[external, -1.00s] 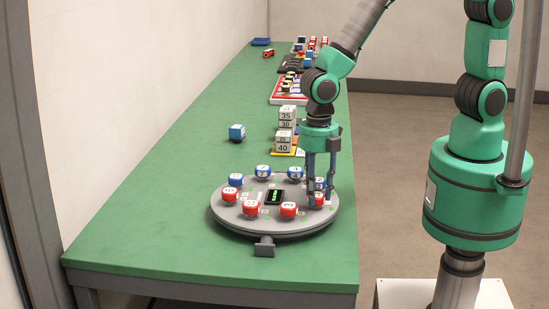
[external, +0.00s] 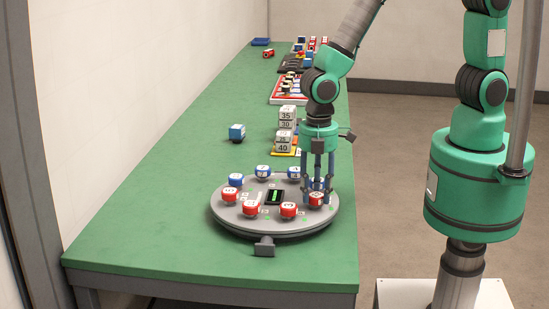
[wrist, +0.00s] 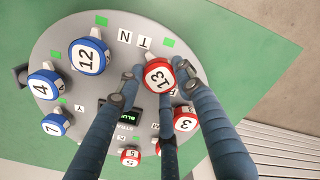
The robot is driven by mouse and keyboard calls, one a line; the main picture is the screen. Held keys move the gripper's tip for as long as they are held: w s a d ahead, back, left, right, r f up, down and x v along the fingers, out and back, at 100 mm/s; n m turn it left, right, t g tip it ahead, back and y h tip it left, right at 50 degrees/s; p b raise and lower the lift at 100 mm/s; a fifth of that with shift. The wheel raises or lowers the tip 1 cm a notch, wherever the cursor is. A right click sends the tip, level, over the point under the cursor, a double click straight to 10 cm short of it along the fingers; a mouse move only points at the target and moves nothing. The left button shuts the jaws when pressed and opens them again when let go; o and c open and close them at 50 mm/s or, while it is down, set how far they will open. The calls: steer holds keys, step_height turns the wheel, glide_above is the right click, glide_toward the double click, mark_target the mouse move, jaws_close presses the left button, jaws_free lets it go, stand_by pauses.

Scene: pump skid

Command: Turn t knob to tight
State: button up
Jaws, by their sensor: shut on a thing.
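A round grey disc (external: 225,215) on the green table bears a ring of red and blue numbered knobs. My three-fingered gripper (external: 318,190) is over its right side, pointing down. It is shut on the red knob marked 13 (wrist: 158,76), with dark blue fingers around its sides. The white labels T (wrist: 144,43) and N (wrist: 124,36) lie on the disc near this knob. A small dark display with green marks (external: 276,197) sits mid-disc. A dark block (external: 264,246) juts from the disc's front edge. I cannot tell any knob's setting.
Blue knob 12 (wrist: 88,56) and red knob 3 (wrist: 184,119) sit on either side of the held knob. Stacked numbered white blocks (external: 286,125) stand behind the disc. A blue cube (external: 237,132) lies to the left. The table's left front is clear.

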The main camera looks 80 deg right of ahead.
mark_target(316, 195)
steer(key=m+p, duration=0.1)
steer(key=m, duration=0.3)
steer(key=shift+m, duration=0.3)
steer(key=m+p, duration=0.1)
steer(key=m, duration=0.3)
steer(key=shift+m, duration=0.4)
steer(key=o, duration=1.1)
steer(key=shift+o, duration=0.2)
step_height(316, 195, up, 12)
